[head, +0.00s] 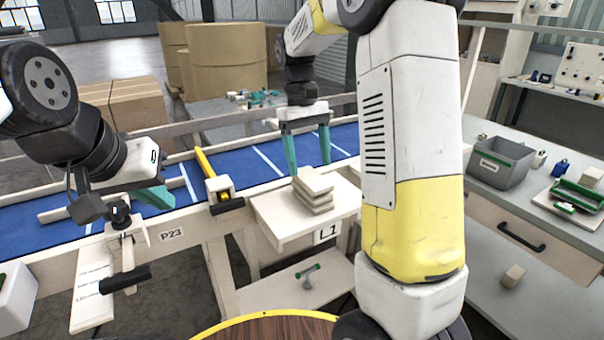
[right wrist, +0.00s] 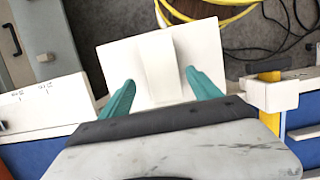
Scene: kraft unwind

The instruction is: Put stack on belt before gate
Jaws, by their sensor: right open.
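A small stack of flat, pale pieces (head: 314,186) lies on the white shelf (head: 275,222) beside the L1 label. In the right wrist view the stack (right wrist: 160,65) sits on the shelf (right wrist: 112,56), just beyond and between my fingertips. My right gripper (head: 307,162) is open and empty, its teal fingers pointing down behind the stack; it also shows in the right wrist view (right wrist: 160,78). The blue belt (head: 258,172) runs behind the shelf. The yellow gate bar (head: 205,162) crosses the belt left of the stack. My left gripper (head: 156,197) is over the belt's left part; its jaw opening is unclear.
A grey bin (head: 500,163) and a green-handled tool (head: 578,193) stand on the right bench. A lower shelf (head: 285,288) holds a small green-handled item.

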